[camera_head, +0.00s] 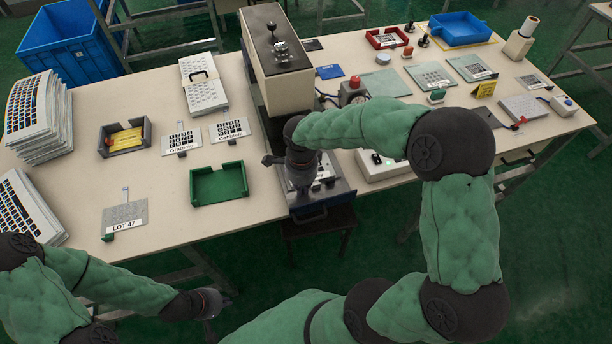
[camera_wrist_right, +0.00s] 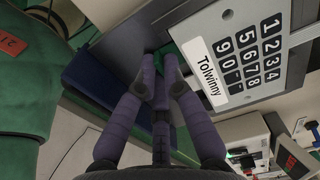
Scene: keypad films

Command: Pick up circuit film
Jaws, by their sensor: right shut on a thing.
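A keypad film with black keys (camera_wrist_right: 250,50) lies on the pulled-out drawer (camera_head: 333,188) of the press; its label seems to read Tolwinny. A grey sheet labelled LOT 47 (camera_head: 124,215) lies at the front left of the table. I cannot tell which sheet is the circuit film. My left gripper (camera_head: 216,302) hangs low before the table's front edge, away from every sheet; its opening is unclear.
The press (camera_head: 278,75) stands mid-table. An empty green tray (camera_head: 219,185) lies left of it. Labelled keypad sheets (camera_head: 181,139) and a dark tray with a yellow card (camera_head: 124,138) lie farther left. Grey sheets (camera_head: 428,76), a red tray (camera_head: 387,37) and a blue tray (camera_head: 459,29) stand right.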

